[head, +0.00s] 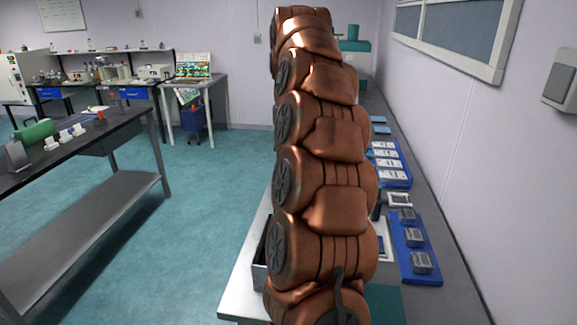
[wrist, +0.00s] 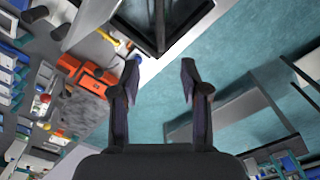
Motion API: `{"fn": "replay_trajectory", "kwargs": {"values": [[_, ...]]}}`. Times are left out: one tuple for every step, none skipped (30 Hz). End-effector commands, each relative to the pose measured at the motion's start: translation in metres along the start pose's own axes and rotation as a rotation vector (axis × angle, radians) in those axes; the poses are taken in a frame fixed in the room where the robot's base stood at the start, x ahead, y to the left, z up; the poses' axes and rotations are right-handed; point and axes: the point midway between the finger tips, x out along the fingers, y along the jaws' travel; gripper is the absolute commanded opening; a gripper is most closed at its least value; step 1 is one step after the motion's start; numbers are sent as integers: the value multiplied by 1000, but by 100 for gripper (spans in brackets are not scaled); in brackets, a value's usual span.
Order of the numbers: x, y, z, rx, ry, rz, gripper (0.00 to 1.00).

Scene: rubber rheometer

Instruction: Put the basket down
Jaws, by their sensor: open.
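My gripper (wrist: 159,82) shows in the wrist view with its two dark fingers spread apart and nothing between them. A dark open container with a pale metal rim (wrist: 162,52), which looks like the basket, is at the top of that view. It is just beyond the fingertips and apart from them, and the top of the frame cuts it off. In the head view a dark box edge (head: 260,252), probably the same basket, shows on the bench left of my arm. My copper arm hides most of it and the gripper.
The right bench carries blue trays with grey blocks (head: 417,240) and white cards (head: 389,160). A wall runs close along its right side. A dark table (head: 75,145) stands left. Teal floor (head: 205,200) between is clear. Orange boxes (wrist: 88,78) show in the wrist view.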

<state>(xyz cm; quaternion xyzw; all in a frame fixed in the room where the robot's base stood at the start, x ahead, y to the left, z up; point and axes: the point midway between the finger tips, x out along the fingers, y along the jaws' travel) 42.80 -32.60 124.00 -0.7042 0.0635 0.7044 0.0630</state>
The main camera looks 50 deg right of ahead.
Motion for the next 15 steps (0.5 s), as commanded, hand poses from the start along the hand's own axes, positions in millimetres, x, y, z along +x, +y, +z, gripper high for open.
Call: {"fn": "replay_trajectory", "kwargs": {"values": [[-2,0,0,0,0,0,46],[-2,0,0,0,0,0,46],[-2,0,0,0,0,0,46],[-2,0,0,0,0,0,46],[-1,0,0,0,0,0,46],[-1,0,0,0,0,0,46],[-1,-1,0,-1,0,0,46],[-1,-2,0,-3,0,0,46],[-1,-5,0,-8,0,0,46],[-1,-8,0,-13,0,0,46],[-1,-13,1,-20,0,0,46],[-1,-20,1,-32,-2,-1,46],[0,-28,2,-42,-5,-2,46],[2,-36,3,-53,-9,-4,46],[3,-47,4,-68,-9,-3,46]]}}
